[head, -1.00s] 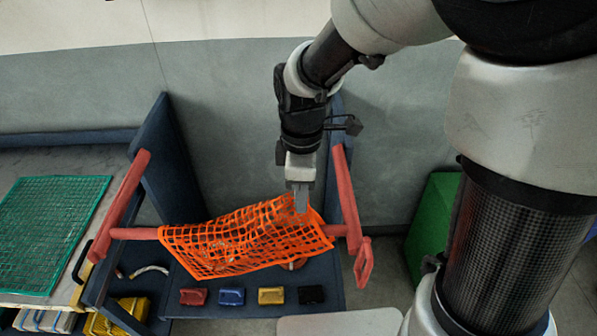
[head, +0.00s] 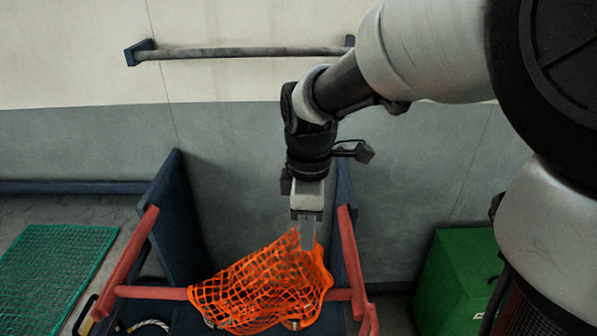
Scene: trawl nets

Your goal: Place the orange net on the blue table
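The orange net (head: 262,290) hangs over a red horizontal bar (head: 150,292) between two red side rails. Its upper edge is drawn up to a peak at my gripper (head: 307,236). My gripper points down, its fingers together at the top of the net, with net mesh around the tips. The fingertips are partly hidden. Dark blue upright panels (head: 178,215) flank the rack. A low dark blue surface under the bar is mostly cut off at the bottom. I cannot tell which surface is the blue table.
A green net (head: 55,265) lies flat on a grey-topped table at left. A green box (head: 455,275) stands on the floor at right. A grey rail (head: 240,53) is fixed to the wall above. The right red rail (head: 352,255) is close to my gripper.

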